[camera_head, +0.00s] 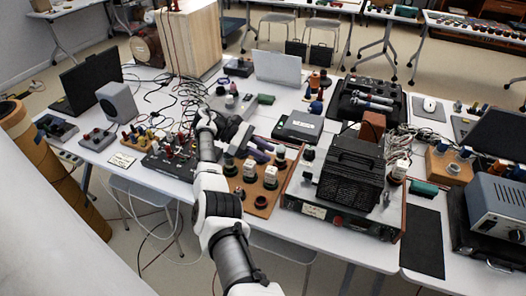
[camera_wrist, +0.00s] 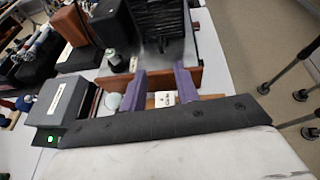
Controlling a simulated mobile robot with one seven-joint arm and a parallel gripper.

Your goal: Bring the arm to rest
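My arm reaches over the cluttered table (camera_head: 205,95) in the head view. My gripper (camera_head: 268,152) is above the table, between a wooden board (camera_head: 262,200) with several knobs and a small dark box (camera_head: 298,127) with a pale label. In the wrist view the two purple fingers of my gripper (camera_wrist: 160,84) stand apart, with a small white labelled part visible beyond the gap. I see nothing held between them. The dark box with a green light (camera_wrist: 60,102) lies left of the fingers in that view.
A large black finned unit (camera_head: 352,172) stands right of the gripper. A panel with coloured knobs (camera_head: 172,158) is left of my arm. A grey speaker (camera_head: 117,103), laptop (camera_head: 92,82) and wooden cabinet (camera_head: 192,45) are farther left. Cables cross the table; little surface is clear.

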